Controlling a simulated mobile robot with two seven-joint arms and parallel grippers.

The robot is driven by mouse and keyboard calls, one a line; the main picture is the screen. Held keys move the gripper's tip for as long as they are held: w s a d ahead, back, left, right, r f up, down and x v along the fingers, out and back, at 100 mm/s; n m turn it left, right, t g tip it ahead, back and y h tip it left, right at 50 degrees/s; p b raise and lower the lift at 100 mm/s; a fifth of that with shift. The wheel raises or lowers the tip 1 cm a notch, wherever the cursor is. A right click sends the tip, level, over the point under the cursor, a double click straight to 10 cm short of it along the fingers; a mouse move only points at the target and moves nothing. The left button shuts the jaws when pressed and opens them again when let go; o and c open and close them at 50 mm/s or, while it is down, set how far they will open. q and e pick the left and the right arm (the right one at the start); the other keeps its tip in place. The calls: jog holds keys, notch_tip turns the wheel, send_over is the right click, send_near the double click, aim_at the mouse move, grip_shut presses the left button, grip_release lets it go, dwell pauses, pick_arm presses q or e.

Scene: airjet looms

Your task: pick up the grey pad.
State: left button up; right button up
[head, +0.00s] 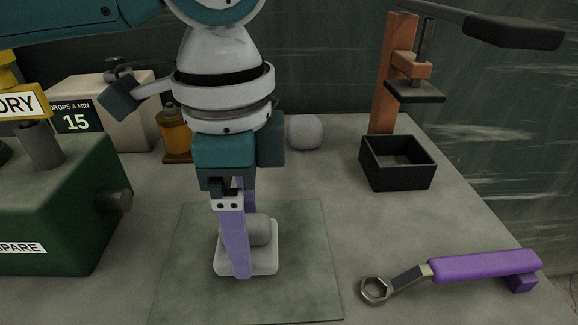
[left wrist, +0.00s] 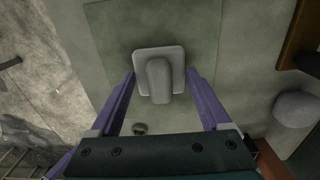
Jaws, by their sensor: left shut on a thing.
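The grey pad (head: 262,262) is a light grey square plate with rounded corners and a darker rounded grip on top. It is at the green mat (head: 305,290) in the middle of the table, and I see no clear gap under it. My left gripper (head: 241,270) points down with its purple fingers at the pad. In the left wrist view the fingertips (left wrist: 160,74) are at two opposite edges of the pad (left wrist: 175,56), shut on it. One finger hides part of the pad in the head view. My right gripper is not in view.
A purple-handled ring wrench (head: 480,266) lies at the right. Behind it are a black open box (head: 372,172) and an orange stand (head: 385,90). A rounded grey lump (head: 305,132) and an amber bottle (head: 176,138) stand behind my gripper. A green machine (head: 60,215) fills the left.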

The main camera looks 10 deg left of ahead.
pick_arm(q)
jog(key=c, duration=0.5)
notch_tip(320, 180, up, 20)
jog(key=p, duration=0.3)
